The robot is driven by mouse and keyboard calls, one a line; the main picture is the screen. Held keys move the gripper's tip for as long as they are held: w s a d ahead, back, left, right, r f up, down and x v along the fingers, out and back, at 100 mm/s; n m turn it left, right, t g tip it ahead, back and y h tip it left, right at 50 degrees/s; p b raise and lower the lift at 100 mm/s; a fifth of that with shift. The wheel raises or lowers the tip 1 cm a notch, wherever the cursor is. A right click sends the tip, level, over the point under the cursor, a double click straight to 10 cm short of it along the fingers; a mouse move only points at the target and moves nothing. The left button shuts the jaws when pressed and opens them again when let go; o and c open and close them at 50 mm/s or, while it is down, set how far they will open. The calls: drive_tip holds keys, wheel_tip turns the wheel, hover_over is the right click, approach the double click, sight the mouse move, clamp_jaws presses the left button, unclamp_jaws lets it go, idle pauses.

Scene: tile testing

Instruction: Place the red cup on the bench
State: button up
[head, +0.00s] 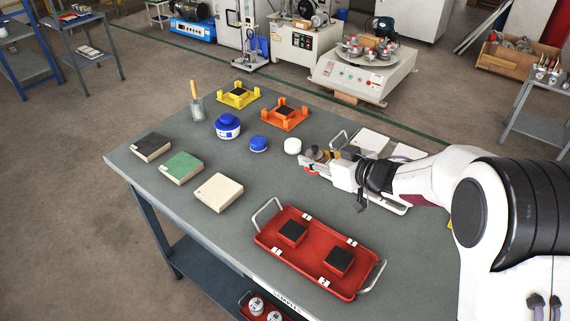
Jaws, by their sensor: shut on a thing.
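My gripper (313,157) is at the right half of the bench (250,190), a grey-green tabletop. It is shut on a small red thing, which I take to be the red cup (310,170). Only a thin red part of it shows, below the fingers; the gripper hides the rest. I cannot tell whether the cup touches the bench top or is held just above it.
An orange fixture (285,115) is behind. A red tray (318,268) with two dark-topped blocks lies in front. A pale tray (372,140) is behind my wrist.

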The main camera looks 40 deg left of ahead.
hover_over(312, 195)
drive_tip(key=shift+f, duration=3.1)
drive_tip(key=shift+f, duration=1.85)
drive_tip(key=shift+f, duration=0.5)
